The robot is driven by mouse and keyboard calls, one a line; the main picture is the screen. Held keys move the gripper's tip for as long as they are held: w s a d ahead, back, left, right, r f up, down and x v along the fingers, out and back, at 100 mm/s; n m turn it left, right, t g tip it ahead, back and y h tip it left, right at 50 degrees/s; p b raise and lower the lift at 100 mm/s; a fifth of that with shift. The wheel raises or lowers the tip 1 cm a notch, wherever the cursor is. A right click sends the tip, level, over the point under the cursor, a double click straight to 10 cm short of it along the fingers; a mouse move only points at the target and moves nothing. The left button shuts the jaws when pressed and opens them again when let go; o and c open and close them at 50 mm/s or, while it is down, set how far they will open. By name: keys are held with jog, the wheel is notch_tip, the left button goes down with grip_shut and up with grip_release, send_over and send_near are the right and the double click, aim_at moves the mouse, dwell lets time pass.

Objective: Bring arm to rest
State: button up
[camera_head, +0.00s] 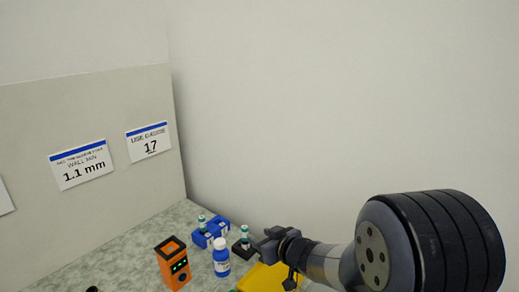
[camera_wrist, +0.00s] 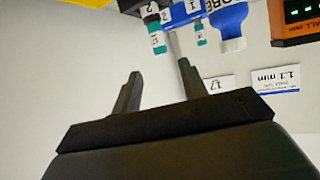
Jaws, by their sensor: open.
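My gripper (camera_wrist: 158,88) shows in the wrist view with its two dark fingers spread apart and nothing between them. In the head view my arm reaches in from the right, and my gripper (camera_head: 268,240) is above the back of the counter, near a black block (camera_head: 241,250) that bears a small teal-and-white vial (camera_head: 244,238). The fingertips are too small to read clearly there. In the wrist view two teal-capped vials (camera_wrist: 156,38) (camera_wrist: 200,32) lie beyond the fingers, apart from them.
An orange device (camera_head: 173,263) with green lights and a blue-and-white bottle (camera_head: 221,262) stand on the speckled counter (camera_head: 128,259). Behind them is a blue block (camera_head: 211,231) with a vial. A yellow item (camera_head: 262,278) lies below my gripper. Signs (camera_head: 82,165) (camera_head: 148,140) hang on the left panel.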

aim_at(246, 232)
jog(key=x, duration=0.5)
jog(key=b+x, duration=0.1)
jog(key=x, duration=0.2)
jog(key=shift+f, duration=0.3)
jog(key=shift+s+d+r+p, duration=0.15)
jog(key=shift+r+p, duration=0.3)
jog(key=shift+r, duration=0.85)
